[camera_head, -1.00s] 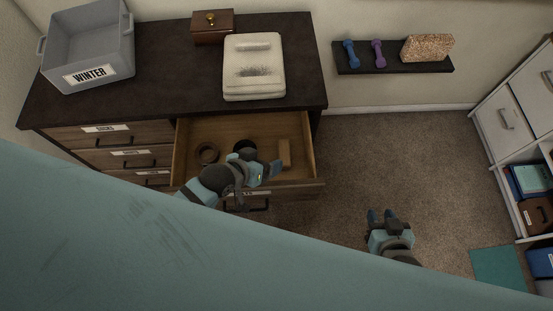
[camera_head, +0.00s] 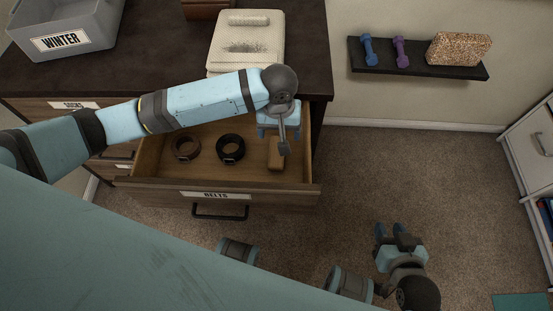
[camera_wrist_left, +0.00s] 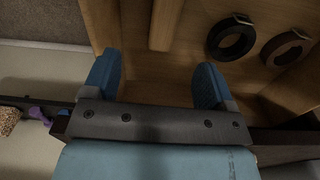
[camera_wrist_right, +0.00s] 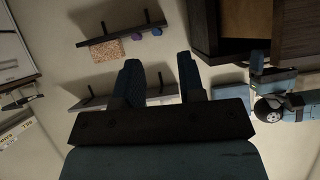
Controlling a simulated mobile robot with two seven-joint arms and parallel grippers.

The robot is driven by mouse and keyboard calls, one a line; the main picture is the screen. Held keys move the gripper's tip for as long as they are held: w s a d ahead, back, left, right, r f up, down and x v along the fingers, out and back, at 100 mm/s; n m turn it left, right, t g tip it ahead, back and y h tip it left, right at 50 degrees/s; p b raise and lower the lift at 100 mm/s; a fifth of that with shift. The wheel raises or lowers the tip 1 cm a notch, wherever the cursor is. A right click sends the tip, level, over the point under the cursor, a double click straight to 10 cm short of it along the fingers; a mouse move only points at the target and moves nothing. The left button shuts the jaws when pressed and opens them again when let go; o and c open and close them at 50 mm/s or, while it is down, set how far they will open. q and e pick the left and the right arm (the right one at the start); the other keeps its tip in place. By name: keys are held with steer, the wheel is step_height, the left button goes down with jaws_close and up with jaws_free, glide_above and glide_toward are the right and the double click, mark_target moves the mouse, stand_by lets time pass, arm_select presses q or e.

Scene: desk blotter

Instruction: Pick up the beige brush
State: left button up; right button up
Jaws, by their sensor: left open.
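A tan, narrow block-like thing (camera_head: 276,153), which looks like the beige brush, lies in the right part of the open drawer (camera_head: 170,187). In the left wrist view the tan piece (camera_wrist_left: 165,25) lies beyond the fingers, between their lines and nearer the left one; its bristles cannot be made out. My left gripper (camera_head: 279,125) is above the drawer's right side, open and empty; in its wrist view the blue fingers (camera_wrist_left: 155,68) are wide apart. It partly hides the brush's far end. My right gripper (camera_head: 391,230) is open and empty above the carpet to the right.
Two coiled belts, brown (camera_head: 186,147) and black (camera_head: 230,149), lie left of the brush. The drawer's walls surround them. The dresser top (camera_head: 150,60) holds a grey bin (camera_head: 85,22) and a white folded item (camera_head: 243,60). A wall shelf (camera_head: 420,66) holds dumbbells.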

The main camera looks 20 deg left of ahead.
mark_target(276, 155)
arm_select(q)
steer(key=f+b, duration=0.1)
steer(key=f, duration=0.3)
steer(key=f+b, duration=0.1)
steer(key=f, duration=0.3)
steer(key=shift+w+a+f, duration=0.1)
steer(key=shift+a+f, duration=0.1)
steer(key=shift+f, duration=0.15)
steer(key=f, duration=0.1)
steer(key=f+b, duration=0.1)
steer(key=f, duration=0.1)
steer(key=f+b, duration=0.1)
steer(key=f, duration=0.1)
steer(key=shift+w+a, duration=0.1)
steer(key=shift+a, duration=0.15)
steer(key=c, duration=1)
